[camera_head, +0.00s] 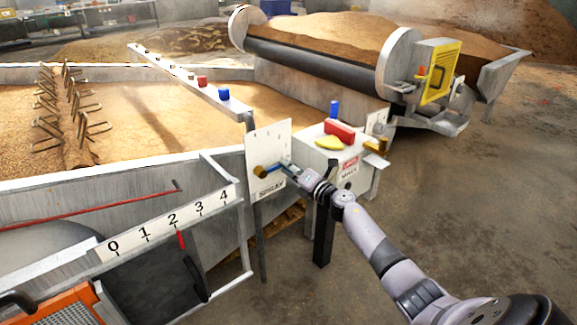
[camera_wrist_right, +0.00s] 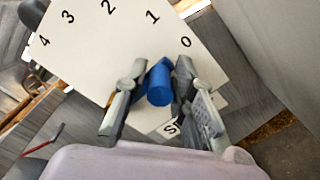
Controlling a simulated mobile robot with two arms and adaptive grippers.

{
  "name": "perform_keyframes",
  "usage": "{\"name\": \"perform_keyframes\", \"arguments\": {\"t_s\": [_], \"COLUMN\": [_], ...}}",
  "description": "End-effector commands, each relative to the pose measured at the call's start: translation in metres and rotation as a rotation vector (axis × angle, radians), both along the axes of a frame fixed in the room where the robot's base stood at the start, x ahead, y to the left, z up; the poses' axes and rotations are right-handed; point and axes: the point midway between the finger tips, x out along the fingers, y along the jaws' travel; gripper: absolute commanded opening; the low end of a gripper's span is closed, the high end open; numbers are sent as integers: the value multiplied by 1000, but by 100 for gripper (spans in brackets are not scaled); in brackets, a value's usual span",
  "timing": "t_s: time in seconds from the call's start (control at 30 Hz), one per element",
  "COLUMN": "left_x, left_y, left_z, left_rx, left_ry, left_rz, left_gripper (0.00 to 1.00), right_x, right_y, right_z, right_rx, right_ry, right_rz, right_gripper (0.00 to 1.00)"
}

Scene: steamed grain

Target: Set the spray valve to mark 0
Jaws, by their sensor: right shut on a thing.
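The spray valve's white panel (camera_head: 266,148) stands on a post at the middle of the head view, with a SPRAY label at its foot. In the right wrist view the panel (camera_wrist_right: 95,55) carries marks 0 to 4 in an arc. The valve's blue handle (camera_wrist_right: 160,86) lies between the fingers of my right gripper (camera_wrist_right: 161,68), which is shut on it. The 0 is just above and right of the handle. My left gripper is not in view.
A grey box (camera_head: 330,152) with red and yellow parts on top stands just right of the panel. A rail with a 0 to 4 scale (camera_head: 170,222) and a red pointer is at front left. A grain bed lies behind. Open floor is at right.

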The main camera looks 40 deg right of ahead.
Motion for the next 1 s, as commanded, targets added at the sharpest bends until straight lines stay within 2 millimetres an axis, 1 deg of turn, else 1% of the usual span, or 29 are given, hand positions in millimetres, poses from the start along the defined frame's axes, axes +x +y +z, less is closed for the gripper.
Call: {"name": "perform_keyframes", "arguments": {"t_s": [0.03,0.37,0.4,0.6,1.0], "left_x": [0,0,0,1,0], "left_y": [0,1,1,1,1], "left_z": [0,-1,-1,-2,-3], "left_rx": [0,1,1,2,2], "left_ry": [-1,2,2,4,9], "left_rz": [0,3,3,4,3], "left_gripper": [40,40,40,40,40], "right_x": [-2,-2,-2,-2,-2], "right_y": [1,1,2,2,1], "right_z": [-11,-12,-12,-11,-6], "right_rx": [-4,-3,-3,0,3], "right_ry": [18,20,19,17,9], "right_rz": [1,3,3,4,3], "right_gripper": [0,0,25,38,38]}}
